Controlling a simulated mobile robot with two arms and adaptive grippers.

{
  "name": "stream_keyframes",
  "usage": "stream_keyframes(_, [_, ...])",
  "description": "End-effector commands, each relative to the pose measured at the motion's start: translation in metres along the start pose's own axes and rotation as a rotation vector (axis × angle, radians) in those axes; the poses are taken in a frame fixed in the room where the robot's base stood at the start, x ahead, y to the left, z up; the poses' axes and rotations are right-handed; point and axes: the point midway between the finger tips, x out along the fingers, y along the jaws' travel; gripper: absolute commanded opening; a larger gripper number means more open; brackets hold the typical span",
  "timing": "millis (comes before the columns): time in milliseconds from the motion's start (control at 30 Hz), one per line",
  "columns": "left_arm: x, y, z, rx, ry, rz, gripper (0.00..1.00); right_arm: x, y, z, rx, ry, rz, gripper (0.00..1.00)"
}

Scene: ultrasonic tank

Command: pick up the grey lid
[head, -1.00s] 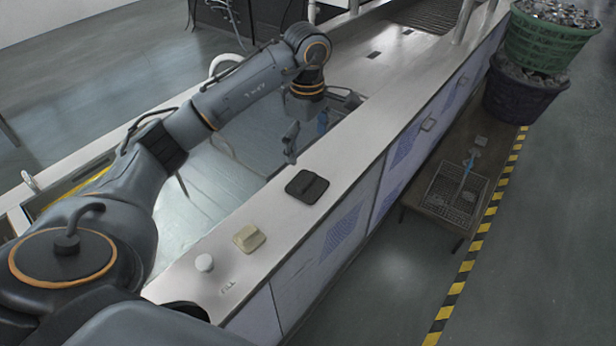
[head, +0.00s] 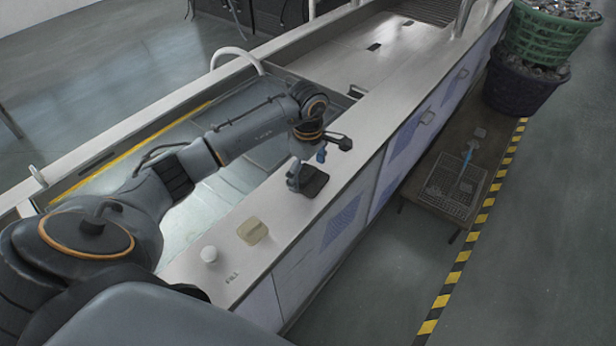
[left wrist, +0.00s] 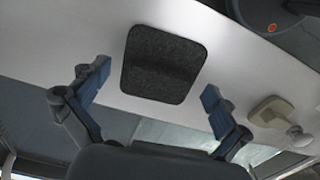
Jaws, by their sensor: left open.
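The grey lid (head: 315,182) is a dark, square, flat piece on the pale rim of the tank. My left gripper (head: 302,172) is at it in the head view and hides part of it. In the left wrist view the lid (left wrist: 162,62) lies ahead of the open fingers of the left gripper (left wrist: 154,88), with a raised handle bar across it. The fingers are spread to either side of it and nothing is between them. Whether they touch the lid I cannot tell. My right gripper is not in view.
A beige block (head: 252,231) and a white knob (head: 209,254) are on the same rim, nearer to me. The open tank (head: 222,200) lies left of the rim. A low table with a wire basket (head: 452,190) stands on the floor to the right.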

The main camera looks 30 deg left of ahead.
Motion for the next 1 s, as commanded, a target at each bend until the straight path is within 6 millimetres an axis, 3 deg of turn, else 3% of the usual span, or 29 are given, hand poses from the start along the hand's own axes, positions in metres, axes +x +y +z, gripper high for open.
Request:
stream_keyframes(100, [0.000, 0.000, 0.000, 0.000, 0.000, 0.000, 0.98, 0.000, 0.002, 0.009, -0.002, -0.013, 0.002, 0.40])
stream_keyframes(467, [0.001, 0.000, 0.000, 0.001, 0.000, -0.001, 0.25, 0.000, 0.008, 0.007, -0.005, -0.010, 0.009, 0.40])
stream_keyframes(833, [-0.001, -0.001, 0.000, 0.003, 0.001, -0.003, 0.22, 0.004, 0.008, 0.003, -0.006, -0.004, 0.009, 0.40])
stream_keyframes(1000, [-0.020, 0.001, -0.001, 0.001, 0.002, 0.004, 0.22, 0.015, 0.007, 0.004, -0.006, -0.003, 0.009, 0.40])
